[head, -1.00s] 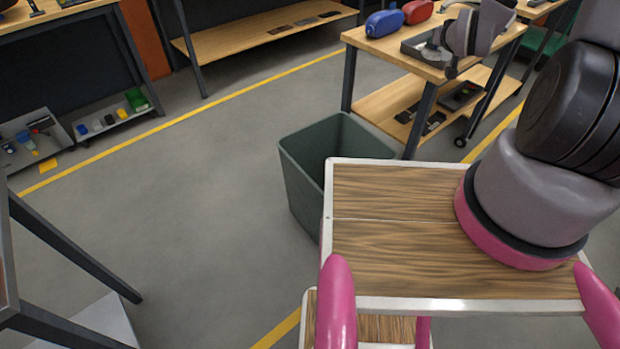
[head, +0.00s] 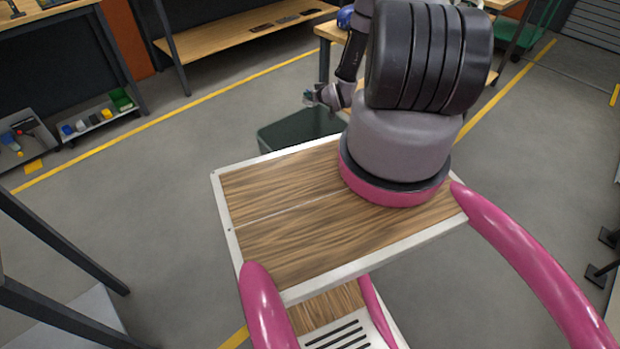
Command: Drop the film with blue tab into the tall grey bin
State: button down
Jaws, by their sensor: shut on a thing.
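The tall grey bin (head: 264,143), dark grey-green, stands on the floor just beyond my wooden deck, which hides its lower part. Its open top faces up, and I see no contents. My gripper (head: 312,97) is above the bin's far side as seen in the head view, small and partly edge-on. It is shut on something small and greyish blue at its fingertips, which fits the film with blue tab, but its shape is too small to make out. The film is apart from the bin.
A workbench (head: 327,32) stands behind my arm, partly hidden by it. A blue item (head: 344,18) lies on it. Shelves with small coloured boxes (head: 100,117) are at the left. The grey floor left of the bin is clear, crossed by a yellow line.

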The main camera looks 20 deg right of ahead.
notch_tip(320, 180, down, 14)
jog(key=s+d, duration=0.2)
jog(key=shift+s+n+y, duration=0.15)
jog(key=shift+n+y, duration=0.25)
jog(key=c, duration=0.9)
grip_release()
jog(key=shift+c, duration=0.2)
jog(key=v, duration=1.1)
jog(key=shift+r, duration=0.1)
